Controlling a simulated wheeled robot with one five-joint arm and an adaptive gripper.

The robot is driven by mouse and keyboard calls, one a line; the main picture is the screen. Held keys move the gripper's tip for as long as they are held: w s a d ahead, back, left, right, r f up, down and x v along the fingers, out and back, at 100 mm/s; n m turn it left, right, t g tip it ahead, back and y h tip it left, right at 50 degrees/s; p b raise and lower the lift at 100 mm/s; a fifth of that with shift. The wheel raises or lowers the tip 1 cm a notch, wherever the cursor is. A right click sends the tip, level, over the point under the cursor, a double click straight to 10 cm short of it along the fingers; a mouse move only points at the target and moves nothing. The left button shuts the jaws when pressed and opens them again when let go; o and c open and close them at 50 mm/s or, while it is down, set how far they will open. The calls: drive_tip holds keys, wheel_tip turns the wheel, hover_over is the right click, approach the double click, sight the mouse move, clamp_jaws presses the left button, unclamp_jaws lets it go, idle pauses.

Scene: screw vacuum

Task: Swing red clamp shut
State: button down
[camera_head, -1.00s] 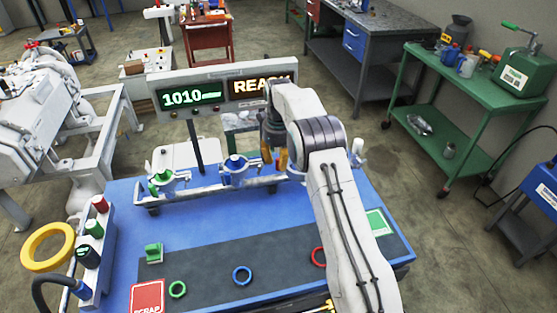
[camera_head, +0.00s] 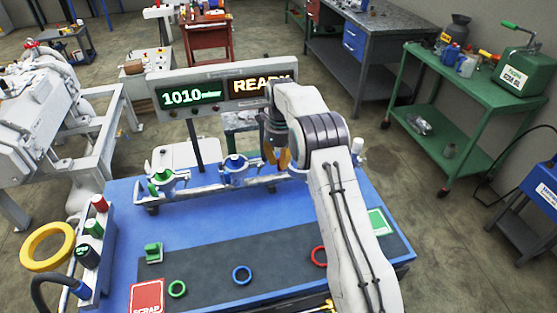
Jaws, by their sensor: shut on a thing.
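My gripper (camera_head: 276,156), with orange fingertips, is low over the back of the blue table, at the right part of the grey rail. It is shut on a part that I take to be the red clamp; my arm and fingers hide most of it. A pale metal piece shows just right of my arm (camera_head: 357,148), likely part of that clamp station. I cannot see the clamp's red part or how far it is swung. The blue clamp (camera_head: 235,168) and the green clamp (camera_head: 164,181) stand on the rail to the left of my gripper.
A display (camera_head: 222,92) reading 1010 and READY stands behind the rail. Green (camera_head: 177,289), blue (camera_head: 242,275) and red (camera_head: 319,256) rings lie on the dark mat. A red scrap pad (camera_head: 147,297) is at front left. A button box (camera_head: 94,250) stands at the left edge.

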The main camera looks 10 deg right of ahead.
drive_tip(key=s+d+n, duration=0.2)
drive_tip(key=d+n, duration=0.4)
drive_tip(key=n, duration=0.7)
drive_tip(key=shift+d+n+p, duration=0.3)
drive_tip(key=shift+p, duration=0.15)
idle(0.3)
drive_tip(key=c, duration=1.5)
unclamp_jaws()
drive_tip(key=shift+w+f, duration=0.1)
wheel_tip(320, 180, up, 12)
drive_tip(key=shift+r, duration=0.1)
